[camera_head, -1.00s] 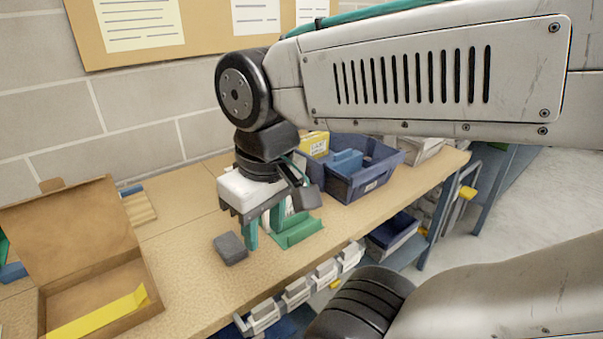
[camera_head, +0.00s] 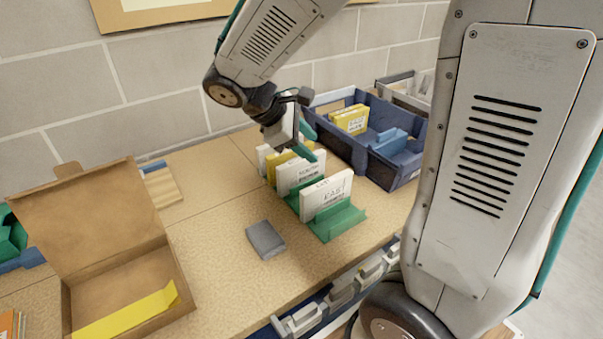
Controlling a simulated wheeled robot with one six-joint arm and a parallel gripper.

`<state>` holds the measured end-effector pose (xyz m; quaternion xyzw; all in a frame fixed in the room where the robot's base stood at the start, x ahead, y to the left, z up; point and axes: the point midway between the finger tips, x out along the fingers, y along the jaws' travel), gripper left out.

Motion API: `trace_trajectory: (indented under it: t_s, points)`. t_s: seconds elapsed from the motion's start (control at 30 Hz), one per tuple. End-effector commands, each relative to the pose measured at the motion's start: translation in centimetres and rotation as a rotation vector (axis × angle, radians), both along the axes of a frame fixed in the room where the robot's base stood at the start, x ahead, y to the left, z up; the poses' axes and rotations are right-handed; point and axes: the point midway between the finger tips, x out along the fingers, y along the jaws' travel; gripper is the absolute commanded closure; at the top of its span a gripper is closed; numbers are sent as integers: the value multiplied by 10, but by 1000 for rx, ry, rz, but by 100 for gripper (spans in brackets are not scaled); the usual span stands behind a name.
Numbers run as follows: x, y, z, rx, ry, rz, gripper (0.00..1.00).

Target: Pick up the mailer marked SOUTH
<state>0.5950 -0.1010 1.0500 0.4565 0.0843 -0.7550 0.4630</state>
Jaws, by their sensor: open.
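A green rack (camera_head: 345,222) on the table holds several upright mailers. The front white mailer (camera_head: 327,196) seems to read EAST. Behind it stands another white mailer (camera_head: 292,178) whose word is small and partly covered; I cannot tell for sure that it reads SOUTH. Further back are a yellow mailer (camera_head: 272,170) and a white mailer (camera_head: 262,158), their marks unreadable. My gripper (camera_head: 306,143), with teal fingers, is open above the back part of the rack, near the tops of the mailers. I see nothing held in it.
A blue bin (camera_head: 398,178) with yellow and blue items stands behind the rack to the right. A grey block (camera_head: 265,240) lies in front. An open cardboard box (camera_head: 182,295) with a yellow strip is at the left.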

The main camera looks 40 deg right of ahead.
Motion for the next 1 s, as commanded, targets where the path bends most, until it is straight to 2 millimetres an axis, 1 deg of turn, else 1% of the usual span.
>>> trace_trajectory:
  t_s: [0.03, 0.1, 0.2, 0.3, 0.4, 0.5, 0.57, 0.8, 0.9, 1.0]
  points:
    - [18, 0, -14, -44, 62, 69, 55]
    - [43, 0, -29, -106, 138, 171, 55]
    - [74, 2, -51, -184, 238, 301, 55]
    - [99, 5, -72, -246, 319, 408, 55]
    - [116, 8, -88, -289, 375, 483, 55]
    - [124, 10, -97, -313, 407, 525, 55]
    - [127, 8, -101, -320, 417, 536, 55]
    - [127, -12, -113, -323, 421, 542, 55]
    - [125, -19, -117, -323, 420, 540, 55]
    - [122, -29, -125, -321, 423, 540, 55]
